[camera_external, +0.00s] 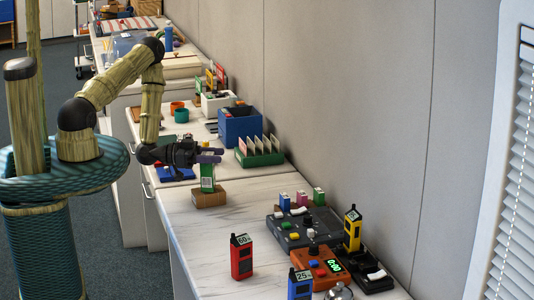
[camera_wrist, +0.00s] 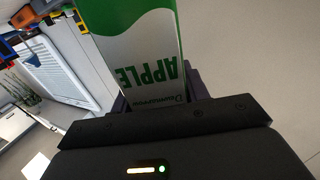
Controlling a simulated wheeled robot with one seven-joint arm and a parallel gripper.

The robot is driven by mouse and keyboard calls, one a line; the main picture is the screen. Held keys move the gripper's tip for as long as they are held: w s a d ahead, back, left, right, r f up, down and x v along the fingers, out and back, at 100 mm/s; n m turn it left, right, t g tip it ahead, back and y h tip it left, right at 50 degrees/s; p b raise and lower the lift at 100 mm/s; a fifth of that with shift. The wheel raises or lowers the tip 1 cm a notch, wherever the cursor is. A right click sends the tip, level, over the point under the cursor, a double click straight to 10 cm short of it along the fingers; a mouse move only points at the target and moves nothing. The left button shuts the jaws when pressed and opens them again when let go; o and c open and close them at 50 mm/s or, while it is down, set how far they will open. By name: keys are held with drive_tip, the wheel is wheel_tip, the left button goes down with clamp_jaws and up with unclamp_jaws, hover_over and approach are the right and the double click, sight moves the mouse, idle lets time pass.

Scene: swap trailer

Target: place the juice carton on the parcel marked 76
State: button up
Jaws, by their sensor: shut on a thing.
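The juice carton (camera_wrist: 140,58) is green and white with the word APPLE, upside down in the wrist view. It also shows in the external view (camera_external: 208,181), upright in my gripper (camera_external: 212,154). My gripper is shut on the carton's upper part. A brown parcel (camera_external: 208,197) lies on the white counter directly below the carton. The carton's bottom is at or very near the parcel's top; I cannot tell whether they touch. No number on the parcel is readable. In the wrist view the carton hides what is behind it.
A green rack (camera_external: 259,155) of cards and a blue crate (camera_external: 240,125) stand behind my gripper. A blue item (camera_external: 175,173) lies to the left. Red (camera_external: 241,257), blue (camera_external: 299,285) and yellow (camera_external: 352,229) handhelds stand nearer, around a dark control box (camera_external: 297,238). The counter between is clear.

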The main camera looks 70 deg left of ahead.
drive_tip(key=shift+f, duration=0.15)
drive_tip(key=o, duration=1.4)
drive_tip(key=b+v, duration=0.2)
drive_tip(key=v, duration=0.5)
drive_tip(key=shift+s+a, duration=0.1)
drive_tip(key=shift+s, duration=0.2)
